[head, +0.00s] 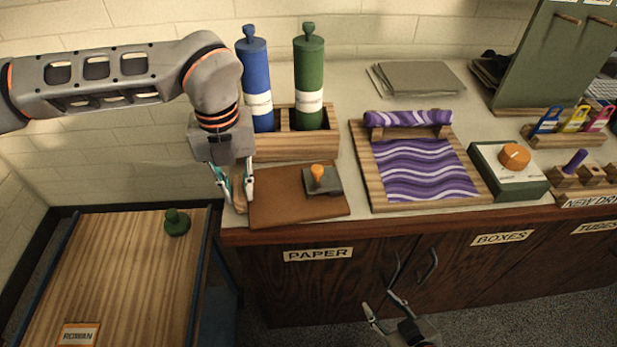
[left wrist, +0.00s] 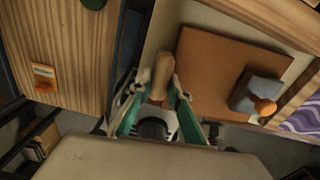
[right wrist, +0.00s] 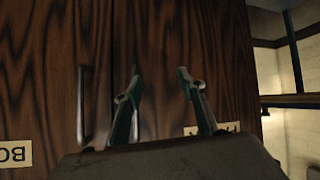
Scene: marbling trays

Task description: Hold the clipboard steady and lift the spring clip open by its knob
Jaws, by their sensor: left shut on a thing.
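The brown clipboard (head: 280,202) lies on the counter near its front edge, below the wooden rack. Its grey spring clip (head: 327,186) with an orange knob (head: 317,171) is at its right side; the clip looks closed down on the board. They also show in the left wrist view, the clipboard (left wrist: 208,75), the clip (left wrist: 246,97) and the knob (left wrist: 265,107). My left gripper (head: 237,202) is shut on a tan wooden handle (left wrist: 161,76) at the clipboard's left edge. My right gripper (head: 385,308) is open and empty, low before the cabinet doors, well away from the clip.
A blue bottle (head: 256,80) and a green bottle (head: 309,80) stand in the wooden rack (head: 290,147) behind the clipboard. A marbling tray (head: 361,180) and a green box with an orange knob (head: 490,178) are to the right. A wooden-topped cart (head: 120,270) stands at lower left.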

